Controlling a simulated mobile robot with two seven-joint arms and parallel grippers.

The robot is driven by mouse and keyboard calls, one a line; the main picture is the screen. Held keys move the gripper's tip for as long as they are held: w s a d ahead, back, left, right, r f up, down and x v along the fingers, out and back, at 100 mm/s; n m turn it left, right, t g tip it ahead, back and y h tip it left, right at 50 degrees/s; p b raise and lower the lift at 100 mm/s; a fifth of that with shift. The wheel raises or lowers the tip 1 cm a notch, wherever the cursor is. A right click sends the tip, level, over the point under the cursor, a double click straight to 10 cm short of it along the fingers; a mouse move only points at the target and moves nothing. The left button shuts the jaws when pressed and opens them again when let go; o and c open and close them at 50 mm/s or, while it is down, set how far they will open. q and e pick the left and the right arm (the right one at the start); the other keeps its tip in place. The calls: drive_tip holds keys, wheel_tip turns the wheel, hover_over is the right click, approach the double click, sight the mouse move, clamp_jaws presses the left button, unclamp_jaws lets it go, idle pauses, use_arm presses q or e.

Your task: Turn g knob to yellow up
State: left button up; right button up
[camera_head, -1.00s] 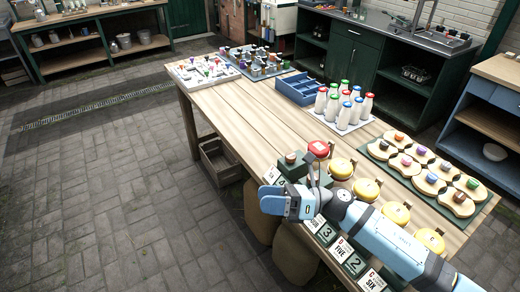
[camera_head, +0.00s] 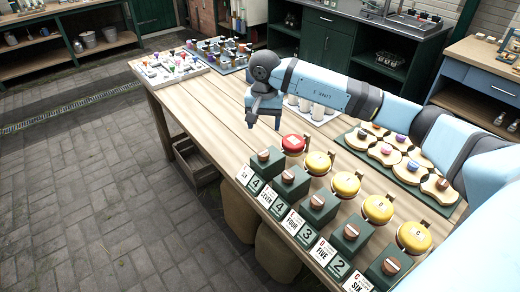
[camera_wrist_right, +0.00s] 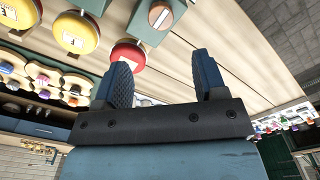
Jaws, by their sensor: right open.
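Round brown knobs sit on green blocks in a row along the table's front edge. The knob at the row's far end (camera_head: 264,155) stands in front of the red bell (camera_head: 293,144). Its letter card is too small to read surely as g, and I cannot tell which way any yellow mark points. In the right wrist view a knob (camera_wrist_right: 160,14) sits beyond my fingers, with the red bell (camera_wrist_right: 128,55) beside it. My right gripper (camera_head: 263,113) is open and empty, apart from the knobs, beyond the row's far end. Its fingers (camera_wrist_right: 162,80) are spread. My left gripper is out of view.
Yellow bells (camera_head: 346,184) continue the row, with number cards (camera_head: 307,234) in front. A green board with wooden pieces (camera_head: 388,150) lies behind. White bottles (camera_head: 318,107) are partly hidden behind my right arm. The wooden tabletop (camera_head: 205,105) left of my gripper is clear.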

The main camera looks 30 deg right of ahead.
sight(263, 153)
wheel_tip(263, 153, down, 11)
drive_tip(key=shift+p, duration=0.65)
drive_tip(key=c, duration=0.9)
